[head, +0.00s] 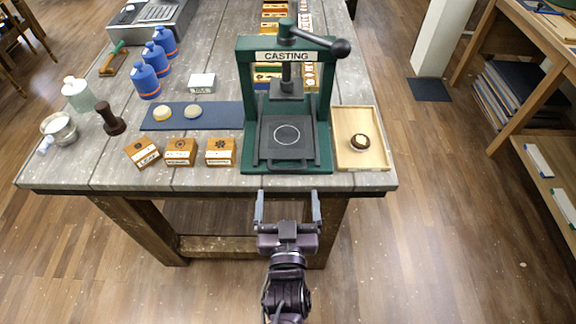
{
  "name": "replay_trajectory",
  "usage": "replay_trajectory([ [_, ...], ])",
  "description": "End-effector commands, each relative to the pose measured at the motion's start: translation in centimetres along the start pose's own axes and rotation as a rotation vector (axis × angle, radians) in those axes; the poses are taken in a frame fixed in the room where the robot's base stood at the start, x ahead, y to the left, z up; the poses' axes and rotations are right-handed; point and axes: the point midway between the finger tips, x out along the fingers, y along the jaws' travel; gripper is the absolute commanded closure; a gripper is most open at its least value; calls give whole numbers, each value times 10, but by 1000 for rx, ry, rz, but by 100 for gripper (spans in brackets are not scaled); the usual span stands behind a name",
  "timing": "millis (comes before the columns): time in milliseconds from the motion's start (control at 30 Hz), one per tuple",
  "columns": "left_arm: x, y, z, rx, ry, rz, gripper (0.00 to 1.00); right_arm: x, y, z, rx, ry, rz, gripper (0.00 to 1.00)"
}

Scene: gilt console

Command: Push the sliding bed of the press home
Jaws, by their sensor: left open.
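The green press (324,90), labelled CASTING, stands at the table's front edge with its black-knobbed lever pointing right. Its sliding bed (287,150) is a dark grey plate with a pale circle on top and a bar handle (287,164) at its front. Much of the bed shows in front of the press's pressing head (286,88); its rear is hidden under the head. My left gripper (288,195) is open and empty, its fingers apart and pointing at the press. In the picture it sits just below the handle, with a gap between them. My right gripper is out of view.
A wooden tray (380,117) with a small round object stands right of the press. Small orange boxes (181,152) and a blue mat (220,116) with two pale discs lie left. Blue bottles (146,81) stand farther left. The floor before the table is clear.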

Motion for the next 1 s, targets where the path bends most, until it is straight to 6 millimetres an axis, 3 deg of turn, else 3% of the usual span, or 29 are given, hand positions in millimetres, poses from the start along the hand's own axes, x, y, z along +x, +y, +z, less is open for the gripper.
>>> replay_trajectory([
  [400,62,0,0,1,0,2,9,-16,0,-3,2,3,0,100],
  [767,70,0,2,0,-3,2,9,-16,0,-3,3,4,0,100],
  [1000,70,0,2,0,-2,3,37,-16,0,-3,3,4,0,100],
])
